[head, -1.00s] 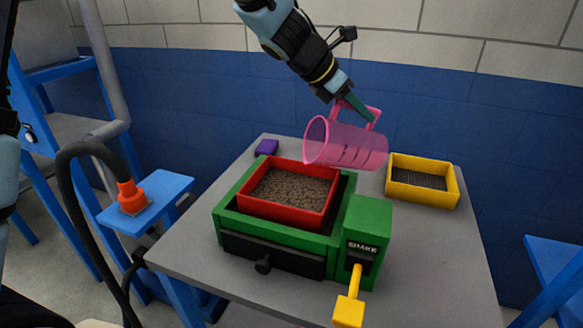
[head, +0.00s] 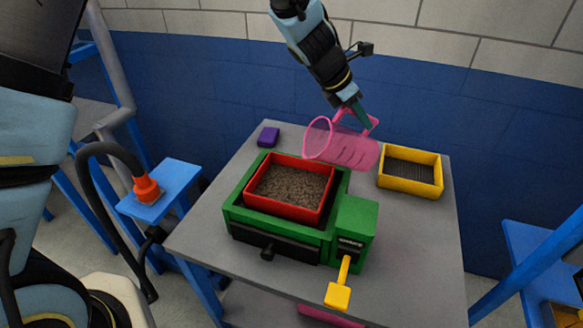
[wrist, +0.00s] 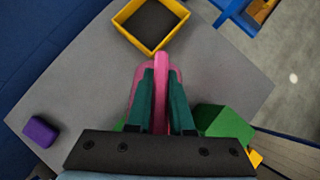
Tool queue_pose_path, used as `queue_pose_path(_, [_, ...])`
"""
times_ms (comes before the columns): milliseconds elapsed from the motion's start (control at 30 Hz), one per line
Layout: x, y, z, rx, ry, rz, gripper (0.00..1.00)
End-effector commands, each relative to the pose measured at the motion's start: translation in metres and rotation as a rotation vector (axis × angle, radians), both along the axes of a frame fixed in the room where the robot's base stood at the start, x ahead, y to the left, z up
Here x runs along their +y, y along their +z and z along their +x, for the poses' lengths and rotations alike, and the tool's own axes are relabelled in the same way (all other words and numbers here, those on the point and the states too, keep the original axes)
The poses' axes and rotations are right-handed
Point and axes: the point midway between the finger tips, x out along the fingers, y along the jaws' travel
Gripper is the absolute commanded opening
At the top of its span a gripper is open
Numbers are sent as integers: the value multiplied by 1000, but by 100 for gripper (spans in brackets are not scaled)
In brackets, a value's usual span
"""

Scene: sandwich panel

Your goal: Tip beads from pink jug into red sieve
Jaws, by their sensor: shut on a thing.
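The pink see-through jug (head: 345,148) is held above the table, lying almost on its side with its mouth to the left, near the back right corner of the red sieve. My gripper (head: 362,115) is shut on the jug's handle; the wrist view shows the handle (wrist: 161,85) between the teal fingers. No beads show inside the jug or falling from it. The red sieve (head: 267,208) sits in the green shaker box (head: 235,215) and holds a layer of brown beads (head: 290,187).
A yellow sieve tray (head: 410,183) stands at the right of the table (head: 400,245). A purple block (head: 269,136) lies at the back left. A yellow lever (head: 340,288) sticks out in front of the shaker. A black hose with an orange end (head: 146,188) stands at left.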

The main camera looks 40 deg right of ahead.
Motion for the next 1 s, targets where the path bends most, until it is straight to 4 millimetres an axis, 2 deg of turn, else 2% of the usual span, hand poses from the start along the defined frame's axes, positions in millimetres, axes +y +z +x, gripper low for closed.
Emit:
queue_pose_path(67, [-1, 6, -1, -5, -1, 14, 0])
queue_pose_path(133, [-3, -1, -3, -14, -7, 30, 0])
queue_pose_path(300, [-7, 0, -4, -34, -5, 77, 0])
queue_pose_path(700, [-16, 14, -7, -92, -5, 227, 0])
queue_pose_path(1000, [-30, 1, -12, -161, -4, 414, 0])
